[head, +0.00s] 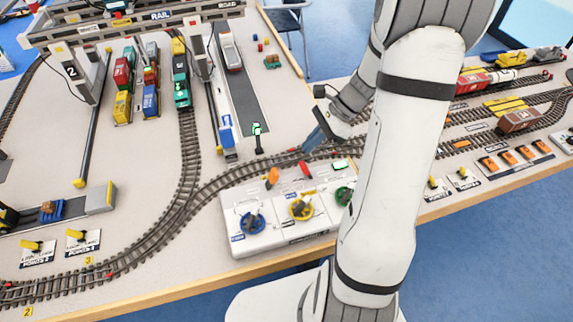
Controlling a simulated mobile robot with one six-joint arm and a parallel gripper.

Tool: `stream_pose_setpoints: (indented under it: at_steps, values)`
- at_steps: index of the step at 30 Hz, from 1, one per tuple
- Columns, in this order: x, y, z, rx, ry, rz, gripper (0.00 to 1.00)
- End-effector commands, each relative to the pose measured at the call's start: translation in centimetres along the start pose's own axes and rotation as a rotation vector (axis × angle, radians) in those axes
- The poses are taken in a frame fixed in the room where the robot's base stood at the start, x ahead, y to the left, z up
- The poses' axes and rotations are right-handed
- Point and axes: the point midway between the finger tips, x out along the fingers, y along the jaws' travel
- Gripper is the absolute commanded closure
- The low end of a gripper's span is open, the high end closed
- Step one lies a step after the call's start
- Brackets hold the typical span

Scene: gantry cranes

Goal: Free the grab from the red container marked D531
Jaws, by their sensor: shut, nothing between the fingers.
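Several small containers stand in two rows under the gantry crane (152,14) at the left. A red container (122,72) is in the left row, behind a yellow one (122,106). A blue container (150,101) is in the right row. Their markings are too small to read, so I cannot tell which is D531. I cannot make out the grab clearly. The control box (280,214) has a blue wheel (252,222), a yellow wheel (301,208) and a partly hidden green wheel (343,196). My gripper (306,149) is shut and empty, behind the box near the track.
Curved track (185,205) runs left of and behind the control box. A green locomotive (181,82) stands on the track. A signal post with a green light (257,129) stands near my gripper. My arm hides part of the table's right side, where wagons (520,120) stand.

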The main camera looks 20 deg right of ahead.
Motion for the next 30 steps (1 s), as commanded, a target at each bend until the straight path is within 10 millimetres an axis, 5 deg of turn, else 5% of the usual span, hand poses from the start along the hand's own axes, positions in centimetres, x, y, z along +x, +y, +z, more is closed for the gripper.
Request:
stream_pose_setpoints:
  at_steps: [18, 30]
  values:
    - [8.8, 0.1, 0.0, 0.002, -0.001, 0.003, 1.0]
    - [9.9, 0.0, -0.1, 0.002, 0.001, -0.001, 1.0]
